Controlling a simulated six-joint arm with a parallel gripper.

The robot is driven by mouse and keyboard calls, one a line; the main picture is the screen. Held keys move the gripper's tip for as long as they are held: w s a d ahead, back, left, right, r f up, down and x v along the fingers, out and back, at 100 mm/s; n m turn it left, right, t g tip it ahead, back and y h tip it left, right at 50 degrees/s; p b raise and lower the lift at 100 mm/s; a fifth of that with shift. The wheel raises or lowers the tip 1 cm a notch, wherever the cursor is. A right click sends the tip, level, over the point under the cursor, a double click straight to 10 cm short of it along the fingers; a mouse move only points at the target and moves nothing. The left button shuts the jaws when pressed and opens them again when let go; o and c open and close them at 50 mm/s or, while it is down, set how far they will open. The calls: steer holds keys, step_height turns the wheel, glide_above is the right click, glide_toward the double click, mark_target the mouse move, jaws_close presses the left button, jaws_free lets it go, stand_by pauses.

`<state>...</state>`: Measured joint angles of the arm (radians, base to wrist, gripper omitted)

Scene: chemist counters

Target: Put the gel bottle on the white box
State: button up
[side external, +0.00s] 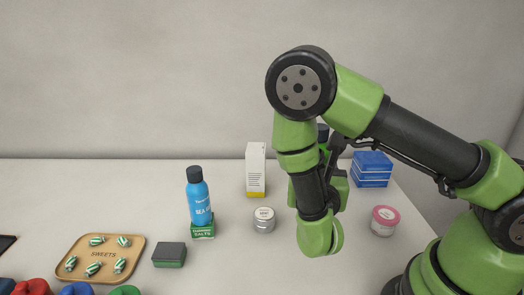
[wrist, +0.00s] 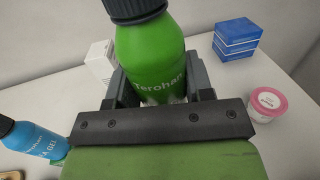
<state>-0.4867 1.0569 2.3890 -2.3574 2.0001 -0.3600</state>
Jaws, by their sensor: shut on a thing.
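My gripper (wrist: 160,86) is shut on a green bottle (wrist: 150,46) with a black cap, lettered "Terohan"; a word such as gel cannot be read on it. In the side view the held bottle's dark cap (side external: 323,132) shows behind my arm, which hides most of the bottle and the fingers. The white box (side external: 255,167), tall with a yellow band at its foot, stands upright left of my gripper; in the wrist view it shows beyond the bottle (wrist: 100,58). A blue bottle (side external: 198,203), whose label seems to include "GEL" in the wrist view, stands on a green box lettered "SALTS" (side external: 203,232).
A silver-lidded jar (side external: 264,219) stands in front of the white box. A pink-lidded jar (side external: 384,220) and stacked blue boxes (side external: 371,169) are to the right. A dark green-sided block (side external: 169,254) and a wooden sweets tray (side external: 74,250) lie left.

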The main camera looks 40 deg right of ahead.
steer(key=w+a+r, duration=0.3)
steer(key=w, duration=0.1)
steer(key=w+d+r, duration=0.3)
steer(key=w+d, duration=0.1)
steer(key=w, duration=0.4)
steer(key=w+d+r, duration=0.3)
steer(key=w+r, duration=0.1)
steer(key=w, duration=0.5)
glide_above(256, 147)
step_height(256, 147, down, 10)
steer(key=shift+r, duration=0.2)
steer(key=o, duration=1)
steer(key=shift+f, duration=0.1)
